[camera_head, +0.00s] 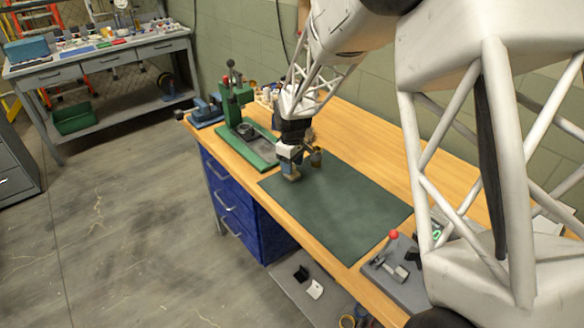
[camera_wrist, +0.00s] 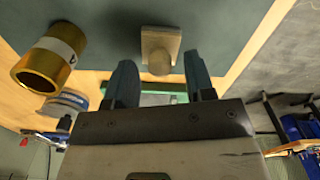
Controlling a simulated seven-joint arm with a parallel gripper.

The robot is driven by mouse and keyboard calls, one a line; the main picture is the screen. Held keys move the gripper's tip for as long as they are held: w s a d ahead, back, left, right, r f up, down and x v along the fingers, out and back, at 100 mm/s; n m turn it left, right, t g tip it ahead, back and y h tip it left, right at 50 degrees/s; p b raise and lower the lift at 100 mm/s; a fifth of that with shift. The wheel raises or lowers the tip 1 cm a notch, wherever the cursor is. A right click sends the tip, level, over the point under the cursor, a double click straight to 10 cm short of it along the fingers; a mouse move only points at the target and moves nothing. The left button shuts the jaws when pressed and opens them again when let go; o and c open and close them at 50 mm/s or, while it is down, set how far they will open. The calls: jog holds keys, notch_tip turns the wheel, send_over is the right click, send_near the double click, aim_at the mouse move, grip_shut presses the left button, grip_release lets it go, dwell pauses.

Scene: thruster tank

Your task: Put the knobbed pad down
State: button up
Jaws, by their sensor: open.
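The knobbed pad (camera_wrist: 161,42) is a small tan square block with a round knob. In the wrist view it lies on the dark green mat (camera_wrist: 105,20), with its knob near the gap between my fingertips. My gripper (camera_wrist: 159,62) is open, one finger on each side, with a visible gap to the pad. In the head view my gripper (camera_head: 290,168) is low over the left end of the green mat (camera_head: 345,205). A tan edge of the pad (camera_head: 292,178) shows just under it; the rest is hidden by the gripper.
A green press (camera_head: 235,105) stands to the left, with a blue vise (camera_head: 205,112) beyond. A red-knobbed clamp (camera_head: 392,262) sits at the near end. Most of the mat is clear.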

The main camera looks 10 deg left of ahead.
notch_tip(320, 180, up, 10)
jog(key=shift+r, duration=0.25)
dwell(0.3)
jog(key=shift+d, duration=0.1)
dwell(0.6)
jog(key=s+d+r+m+t, duration=0.1)
jog(key=s+d+r+m, duration=0.2)
jog(key=s+d+r, duration=0.45)
jog(key=s+d+r+m, duration=0.3)
jog(key=s+d+r, duration=0.1)
jog(key=s+d, duration=0.55)
jog(key=s+d+m, duration=0.3)
jog(key=s+d, duration=0.1)
jog(key=s, duration=0.8)
jog(key=s+d+m+t, duration=0.1)
jog(key=s+d+m, duration=0.2)
jog(key=s, duration=0.9)
jog(key=shift+d+f+t, duration=0.2)
jog(key=shift+d+t, duration=0.1)
jog(key=shift+d, duration=0.75)
